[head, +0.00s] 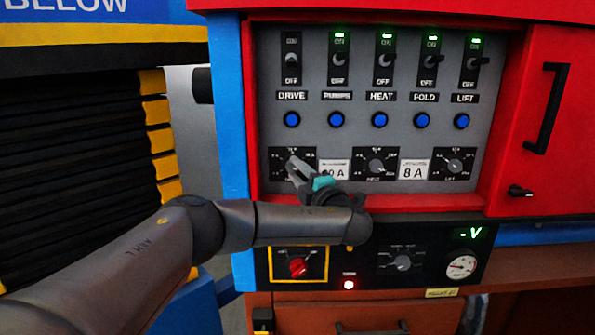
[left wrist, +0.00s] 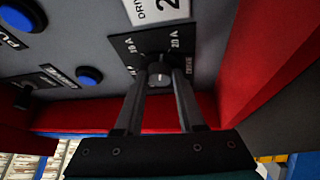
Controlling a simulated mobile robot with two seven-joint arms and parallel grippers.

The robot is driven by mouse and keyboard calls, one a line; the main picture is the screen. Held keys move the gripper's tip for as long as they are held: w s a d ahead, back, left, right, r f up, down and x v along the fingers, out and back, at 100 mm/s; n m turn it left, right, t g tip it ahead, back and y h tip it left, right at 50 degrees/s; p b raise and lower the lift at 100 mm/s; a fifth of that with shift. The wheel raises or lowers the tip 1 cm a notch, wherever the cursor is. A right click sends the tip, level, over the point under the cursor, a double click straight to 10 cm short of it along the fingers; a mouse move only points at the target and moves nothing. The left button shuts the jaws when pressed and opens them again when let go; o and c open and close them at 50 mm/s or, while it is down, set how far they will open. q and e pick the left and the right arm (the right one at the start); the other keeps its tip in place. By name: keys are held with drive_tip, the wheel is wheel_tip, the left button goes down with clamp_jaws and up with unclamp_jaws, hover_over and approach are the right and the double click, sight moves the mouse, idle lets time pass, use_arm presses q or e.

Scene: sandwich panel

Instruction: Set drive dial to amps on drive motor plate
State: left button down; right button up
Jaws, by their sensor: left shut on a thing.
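The drive dial (left wrist: 160,72) sits on a black scale plate (left wrist: 128,45) at the lower left of the grey panel. My left gripper (head: 292,162) is shut on the dial; its fingers cover most of it in the head view. In the left wrist view the fingers (left wrist: 160,88) stand on either side of the knob. Scale marks there seem to read 10 A and 20 A; I cannot tell where the pointer stands. The white drive motor plate (left wrist: 157,8) shows "DRIVE" and a figure beginning with 2, cut off. In the head view this plate (head: 335,168) is partly covered.
Heat (head: 376,166) and lift (head: 454,165) dials are to the right, with an "8 A" plate (head: 413,170) between. Switches and blue buttons (head: 380,120) are above. The drive switch (head: 292,60) has no green light. A red frame edge (head: 425,203) runs below.

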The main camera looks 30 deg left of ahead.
use_arm(q)
drive_tip(key=shift+m+t+y, duration=0.5)
drive_tip(key=shift+m, duration=0.8)
drive_tip(key=shift+a+m, duration=0.1)
drive_tip(key=shift+m, duration=0.2)
drive_tip(key=c, duration=0.5)
unclamp_jaws()
drive_tip(key=shift+f, duration=0.1)
